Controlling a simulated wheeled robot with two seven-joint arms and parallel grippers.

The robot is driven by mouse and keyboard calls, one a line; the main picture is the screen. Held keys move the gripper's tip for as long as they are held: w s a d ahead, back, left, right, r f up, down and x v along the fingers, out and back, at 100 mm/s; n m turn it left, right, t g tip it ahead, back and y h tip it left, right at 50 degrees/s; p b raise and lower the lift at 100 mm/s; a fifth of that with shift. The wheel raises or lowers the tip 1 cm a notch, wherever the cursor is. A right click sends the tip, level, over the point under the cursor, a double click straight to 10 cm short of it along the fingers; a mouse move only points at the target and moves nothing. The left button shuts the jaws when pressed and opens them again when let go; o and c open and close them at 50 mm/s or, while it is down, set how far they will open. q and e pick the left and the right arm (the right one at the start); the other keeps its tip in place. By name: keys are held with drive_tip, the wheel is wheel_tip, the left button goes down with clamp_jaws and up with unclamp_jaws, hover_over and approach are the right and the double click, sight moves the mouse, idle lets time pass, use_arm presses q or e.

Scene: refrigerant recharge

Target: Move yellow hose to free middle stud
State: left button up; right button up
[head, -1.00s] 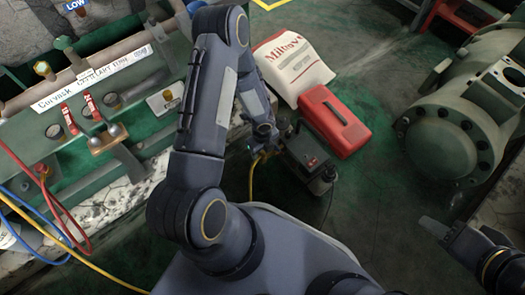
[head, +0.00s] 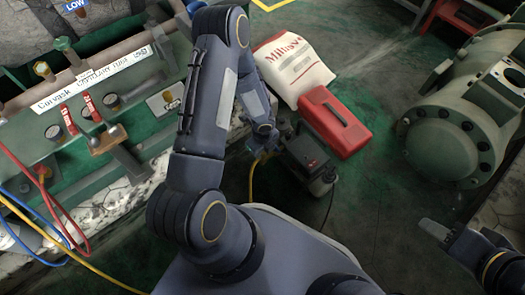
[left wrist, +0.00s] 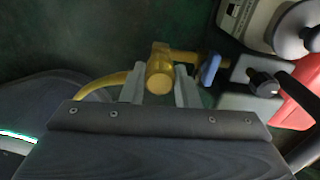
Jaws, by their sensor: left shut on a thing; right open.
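My left gripper (head: 262,142) is low beside the dark pump (head: 312,160). In the left wrist view, its two fingers (left wrist: 160,88) are shut around the yellow hose's end fitting (left wrist: 160,74). The yellow hose (left wrist: 105,84) bends away to the left, and it hangs below the gripper in the head view (head: 252,178). A yellow side piece with a blue lever (left wrist: 210,68) lies right of the fitting, close to the pump; I cannot tell whether they are joined. The middle stud cannot be made out. My right gripper (head: 438,230) is open and empty at lower right.
A green bench (head: 150,125) with red-handled valves (head: 68,118) and gauges stands at left, with red (head: 52,205) and blue hoses (head: 30,240) there.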

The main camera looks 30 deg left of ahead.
use_arm(q)
drive_tip(key=shift+s+f+n+b, duration=0.1)
drive_tip(key=shift+n+b, duration=0.3)
drive_tip(key=shift+n, duration=1.1)
drive_tip(key=shift+n+b, duration=0.8)
drive_tip(key=shift+n, duration=1)
drive_tip(key=shift+b, duration=0.3)
